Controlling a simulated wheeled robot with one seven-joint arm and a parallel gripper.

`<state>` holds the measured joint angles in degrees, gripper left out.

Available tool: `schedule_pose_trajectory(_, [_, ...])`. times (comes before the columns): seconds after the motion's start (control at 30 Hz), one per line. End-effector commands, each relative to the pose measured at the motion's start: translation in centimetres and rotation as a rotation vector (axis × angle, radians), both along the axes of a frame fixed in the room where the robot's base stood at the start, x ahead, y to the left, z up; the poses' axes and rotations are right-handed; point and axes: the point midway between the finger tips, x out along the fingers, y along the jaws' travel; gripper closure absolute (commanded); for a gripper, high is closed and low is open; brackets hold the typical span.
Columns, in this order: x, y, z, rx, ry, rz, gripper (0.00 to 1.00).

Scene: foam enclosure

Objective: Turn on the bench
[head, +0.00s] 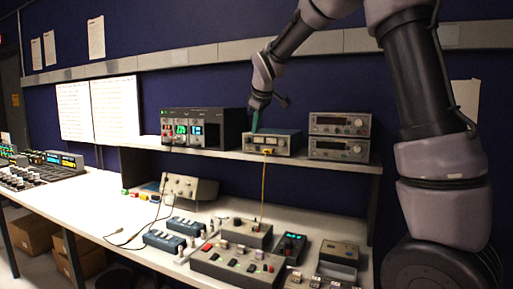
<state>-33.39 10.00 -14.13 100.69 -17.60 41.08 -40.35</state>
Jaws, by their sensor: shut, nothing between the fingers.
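The bench is a white worktop (95,212) with a raised shelf (225,154) behind it, both carrying electronic equipment. My gripper (255,126) is shut and empty. Its greenish fingers point down at the top left of a blue-grey metered instrument (272,142) on the shelf; I cannot tell whether they touch it. A yellow cable hangs from that instrument's front. To its left, a dark rack unit (190,129) shows lit green, blue and red displays. To its right, two grey instruments (339,136) are stacked. I cannot make out which switch powers the bench.
On the worktop lie a grey switch box (238,266), a beige box (189,187), small blue units (164,241) and loose cables. A console (45,170) with lit displays stands far left. Cardboard boxes (35,234) sit underneath. The worktop's left middle is clear.

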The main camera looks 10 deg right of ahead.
Motion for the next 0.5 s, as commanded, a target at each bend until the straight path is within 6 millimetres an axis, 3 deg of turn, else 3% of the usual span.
schedule_pose_trajectory(0.33, [0.1,0.0,-0.1,-0.001,0.001,0.0,1.0])
schedule_pose_trajectory(0.5, [0.9,0.1,-1.4,-0.001,0.003,0.0,1.0])
